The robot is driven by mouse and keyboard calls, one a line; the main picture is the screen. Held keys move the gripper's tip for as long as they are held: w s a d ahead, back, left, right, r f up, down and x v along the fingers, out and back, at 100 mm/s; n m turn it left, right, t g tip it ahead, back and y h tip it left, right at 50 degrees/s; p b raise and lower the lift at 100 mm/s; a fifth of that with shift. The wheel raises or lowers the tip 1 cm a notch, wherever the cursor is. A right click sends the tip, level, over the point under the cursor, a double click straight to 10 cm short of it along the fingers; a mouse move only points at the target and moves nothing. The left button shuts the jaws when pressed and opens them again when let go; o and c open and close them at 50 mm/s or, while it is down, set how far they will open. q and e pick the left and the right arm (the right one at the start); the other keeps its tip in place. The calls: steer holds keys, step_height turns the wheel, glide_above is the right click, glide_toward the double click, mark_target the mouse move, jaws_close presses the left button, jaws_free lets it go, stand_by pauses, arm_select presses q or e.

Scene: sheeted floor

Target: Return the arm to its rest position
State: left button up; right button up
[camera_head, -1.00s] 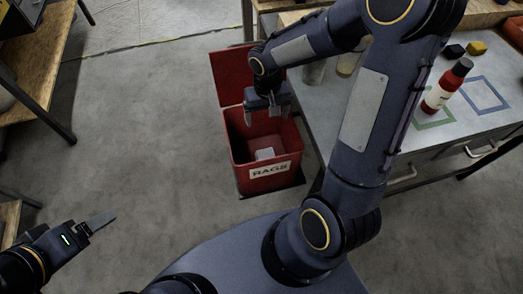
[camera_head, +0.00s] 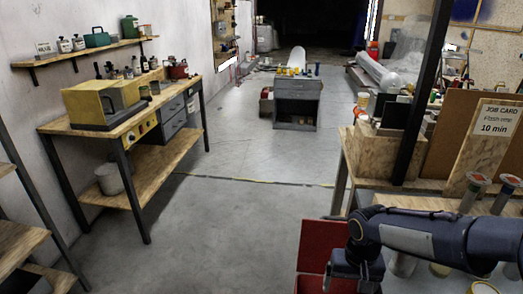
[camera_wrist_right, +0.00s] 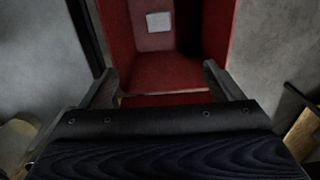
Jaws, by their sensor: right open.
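My right arm reaches in from the lower right of the head view. Its gripper (camera_head: 352,288) hangs at the bottom edge, with the fingertips cut off, in front of the red bin's raised lid (camera_head: 318,240). In the right wrist view the gripper (camera_wrist_right: 160,80) has its two fingers wide apart with nothing between them. The open red bin (camera_wrist_right: 165,72) lies below and beyond the fingers. A small white piece (camera_wrist_right: 158,22) rests inside it, apart from the fingers. My left gripper is out of view.
A wooden bench (camera_head: 440,190) with a job card (camera_head: 492,122) stands at the right, close to my right arm. A workbench (camera_head: 150,130) with a yellow machine (camera_head: 103,104) stands at the left. A grey drawer cabinet (camera_head: 297,105) stands farther back. The middle floor is clear.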

steer(key=s+a+r+t+y, duration=0.1)
steer(key=s+r, duration=0.3)
steer(key=s, duration=0.4)
steer(key=s+a+r+n+t+y, duration=0.1)
steer(key=s+a+r+t+y, duration=0.1)
steer(key=s, duration=0.6)
step_height(320, 180, up, 3)
steer(key=shift+s+a+f+t+y, duration=0.25)
steer(key=shift+a+t, duration=0.3)
steer(key=shift+t, duration=0.65)
steer(key=shift+r, duration=0.1)
